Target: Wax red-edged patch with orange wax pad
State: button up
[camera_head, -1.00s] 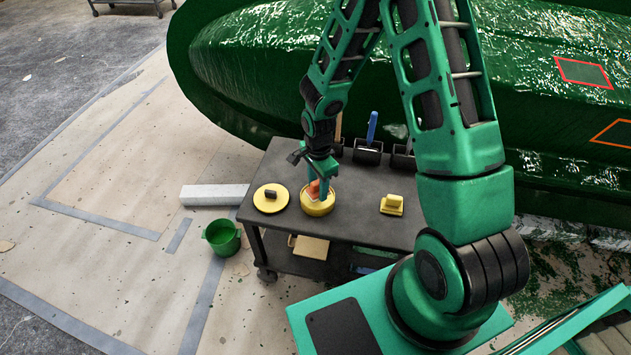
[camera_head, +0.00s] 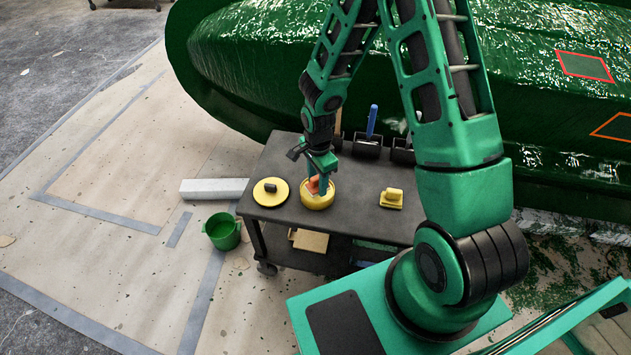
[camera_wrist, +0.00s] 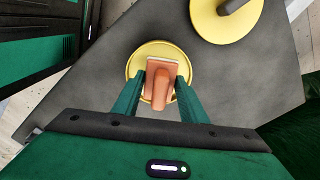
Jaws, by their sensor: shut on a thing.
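My gripper (camera_head: 320,186) is shut on the orange wax pad (camera_head: 313,185) over the round yellow tin (camera_head: 318,201) on the dark cart. In the wrist view the pad (camera_wrist: 160,82) sits between the two green fingers, over the tin (camera_wrist: 138,61). I cannot tell whether the pad touches the inside of the tin. The red-edged patch (camera_head: 585,67) is on the green hull (camera_head: 270,60) at the upper right, far from my gripper.
The cart top (camera_head: 350,210) also bears a yellow disc lid (camera_head: 268,192), a yellow block (camera_head: 391,198) and a blue-handled tool (camera_head: 371,122) in a holder. An orange-edged patch (camera_head: 615,127) lies below the red-edged one. A green bucket (camera_head: 223,233) and a pale beam (camera_head: 214,189) are on the floor.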

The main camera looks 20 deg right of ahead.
jog(key=shift+f, duration=0.55)
dwell(1.3)
jog(key=shift+r, duration=3.55)
